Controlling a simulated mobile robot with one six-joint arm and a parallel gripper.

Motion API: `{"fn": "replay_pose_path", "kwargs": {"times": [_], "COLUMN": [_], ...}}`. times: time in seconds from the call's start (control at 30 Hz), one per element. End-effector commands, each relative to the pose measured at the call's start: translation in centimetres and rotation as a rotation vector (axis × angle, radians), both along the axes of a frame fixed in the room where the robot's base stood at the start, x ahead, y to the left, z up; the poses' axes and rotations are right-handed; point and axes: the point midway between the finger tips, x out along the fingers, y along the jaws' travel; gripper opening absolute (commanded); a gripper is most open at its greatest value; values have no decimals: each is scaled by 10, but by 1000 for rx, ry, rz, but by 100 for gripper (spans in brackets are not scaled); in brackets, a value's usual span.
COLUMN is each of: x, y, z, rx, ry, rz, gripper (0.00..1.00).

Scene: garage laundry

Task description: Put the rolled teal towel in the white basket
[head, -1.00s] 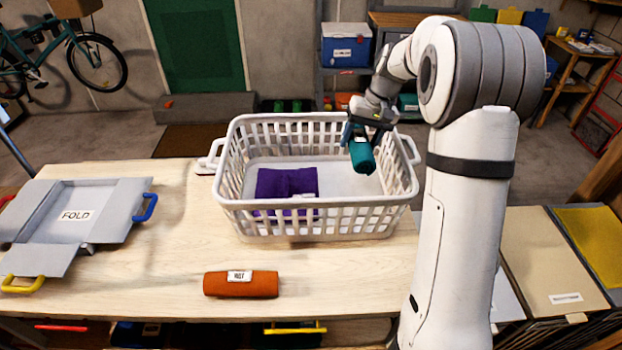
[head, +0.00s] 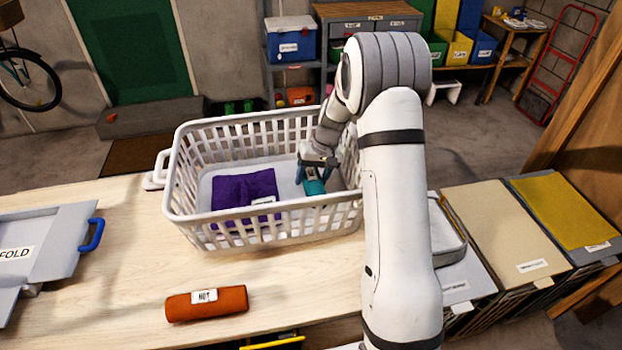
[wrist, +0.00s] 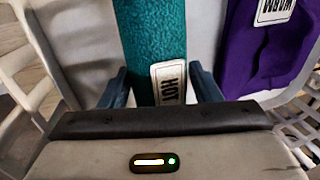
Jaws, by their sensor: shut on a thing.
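The white basket (head: 290,222) stands on the wooden table. The rolled teal towel (head: 314,187) is inside the basket's walls, in its right part; it also shows in the wrist view (wrist: 155,42) with a label reading HOT. My gripper (head: 312,178) reaches down into the basket and is shut on the towel, with a blue finger on each side of it in the wrist view (wrist: 165,88). I cannot tell whether the towel touches the basket floor. A folded purple cloth (head: 232,195) lies in the basket to the left of the towel.
A rolled orange towel (head: 206,304) labelled HOT lies on the table (head: 120,240) in front of the basket. A grey folding board (head: 40,240) lies at the left. Cloth-topped bins (head: 500,225) stand at the right, beyond my arm.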

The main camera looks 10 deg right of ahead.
Motion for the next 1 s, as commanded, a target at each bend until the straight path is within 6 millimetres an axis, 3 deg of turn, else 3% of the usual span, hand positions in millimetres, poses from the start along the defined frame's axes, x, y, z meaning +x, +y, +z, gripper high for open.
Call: {"fn": "replay_pose_path", "kwargs": {"times": [0.1, 0.4, 0.43, 0.5, 0.7, 1.0], "x": [0, 0, 0, 0, 0, 0], "y": [0, 1, 1, 1, 1, 2], "z": [-11, -15, -14, -13, -13, -8], "rx": [0, 0, 0, 0, 0, 0], "ry": [1, 0, 0, 0, 0, 0], "rz": [0, 1, 1, 1, 2, 2], "gripper": [29, 29, 59, 65, 79, 79]}}
